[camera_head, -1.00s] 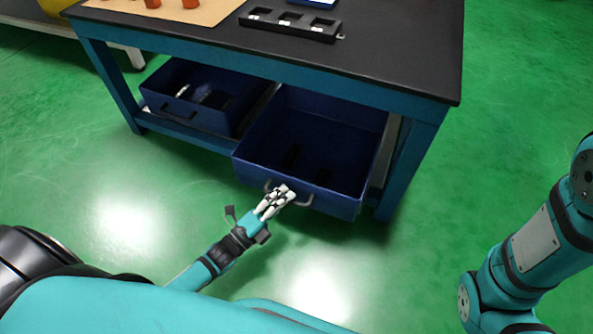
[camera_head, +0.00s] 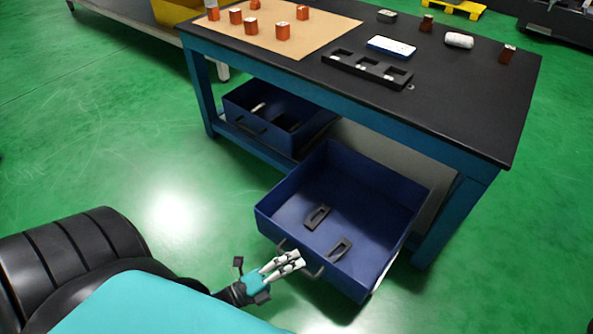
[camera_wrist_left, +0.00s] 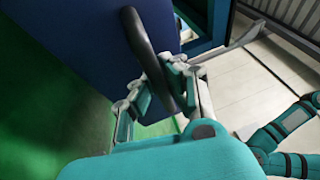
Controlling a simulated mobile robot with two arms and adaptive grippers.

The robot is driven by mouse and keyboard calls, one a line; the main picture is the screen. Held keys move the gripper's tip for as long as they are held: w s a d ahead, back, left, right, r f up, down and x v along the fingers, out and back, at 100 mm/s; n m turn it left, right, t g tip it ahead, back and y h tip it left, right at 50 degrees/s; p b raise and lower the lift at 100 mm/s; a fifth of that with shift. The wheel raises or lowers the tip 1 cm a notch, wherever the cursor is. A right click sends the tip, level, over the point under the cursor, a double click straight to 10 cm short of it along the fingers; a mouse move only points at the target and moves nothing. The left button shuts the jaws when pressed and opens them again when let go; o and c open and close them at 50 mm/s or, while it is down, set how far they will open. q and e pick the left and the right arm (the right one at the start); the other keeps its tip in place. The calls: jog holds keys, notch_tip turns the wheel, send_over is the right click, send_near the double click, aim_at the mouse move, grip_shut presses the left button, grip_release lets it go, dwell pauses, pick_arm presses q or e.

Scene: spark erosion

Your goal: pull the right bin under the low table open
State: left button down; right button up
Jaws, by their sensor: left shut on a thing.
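The right bin (camera_head: 306,239) is a dark blue open box under the low table (camera_head: 476,172). It stands well out past the table's front edge, and two dark handle-like pieces lie on its floor. My left gripper (camera_head: 297,261) is at the bin's front and shut on its dark bar handle (camera_head: 317,273). In the left wrist view the handle (camera_wrist_left: 143,42) runs between the fingers of my left gripper (camera_wrist_left: 165,88), with the blue bin front (camera_wrist_left: 85,35) behind it. My right gripper is not in view.
The left bin (camera_head: 254,127) sits under the table with dark pieces inside. The tabletop holds a brown mat (camera_head: 261,37) with several orange-brown blocks, a black tray (camera_head: 367,70) and a blue-white box (camera_head: 391,47). Green floor is clear in front.

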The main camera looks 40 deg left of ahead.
pick_arm(q)
jog(key=shift+f, duration=0.15)
jog(key=c, duration=1.3)
grip_release()
jog(key=shift+c, duration=0.2)
jog(key=v, duration=1.2)
